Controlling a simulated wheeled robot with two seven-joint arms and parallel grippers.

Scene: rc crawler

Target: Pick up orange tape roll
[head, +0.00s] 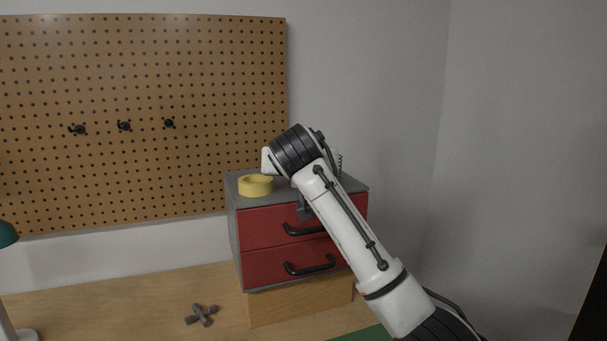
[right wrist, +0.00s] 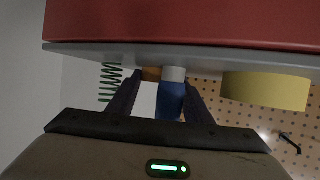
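The right wrist view looks upside down. In it, a small piece of an orange thing (right wrist: 152,73), perhaps the orange tape roll, shows at the grey cabinet top, partly hidden behind a finger. My right gripper (right wrist: 163,78) points towards it with its two dark fingers apart. A blue thing with a pale end (right wrist: 170,100) shows between the fingers; I cannot tell if it touches them. In the head view my right arm covers this part of the cabinet top, and no orange roll shows. My left gripper is not in view.
A yellow roll (head: 256,186) lies on the left of the cabinet top; it also shows in the right wrist view (right wrist: 265,90). A green coil (right wrist: 110,82) stands on the other side. The cabinet has red drawers (head: 266,229) with black handles. A grey cross-shaped thing (head: 201,315) lies on the table.

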